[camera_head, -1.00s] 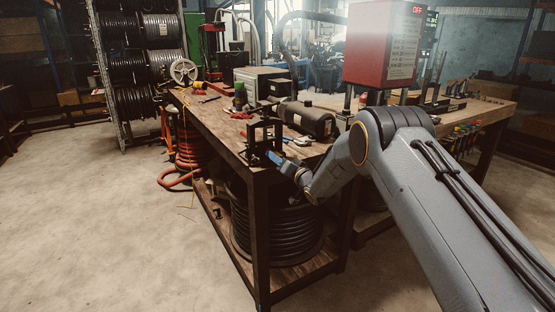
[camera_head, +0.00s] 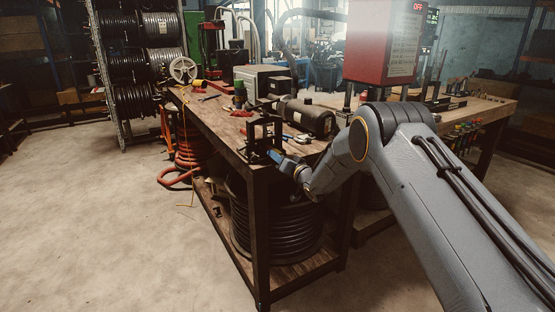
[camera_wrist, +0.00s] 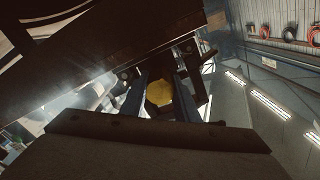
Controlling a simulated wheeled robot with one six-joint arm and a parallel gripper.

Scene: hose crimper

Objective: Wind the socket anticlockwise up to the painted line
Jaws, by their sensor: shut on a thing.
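My gripper (camera_head: 276,157) is at the near corner of the workbench, low beside a dark metal frame (camera_head: 256,138). In the wrist view a yellow, roughly six-sided piece (camera_wrist: 159,94), apparently the socket, sits between the two fingers of my gripper (camera_wrist: 161,100), which is shut on it. Dark parts of the frame show around and behind it. The socket is too small or hidden to make out in the head view. I cannot make out a painted line in either view.
The wooden workbench (camera_head: 215,119) carries a dark cylinder (camera_head: 307,117), a grey box (camera_head: 262,82) and loose tools close behind the frame. A black hose coil (camera_head: 285,232) lies on its lower shelf. A red machine (camera_head: 381,42) stands behind my arm. The floor at left is open.

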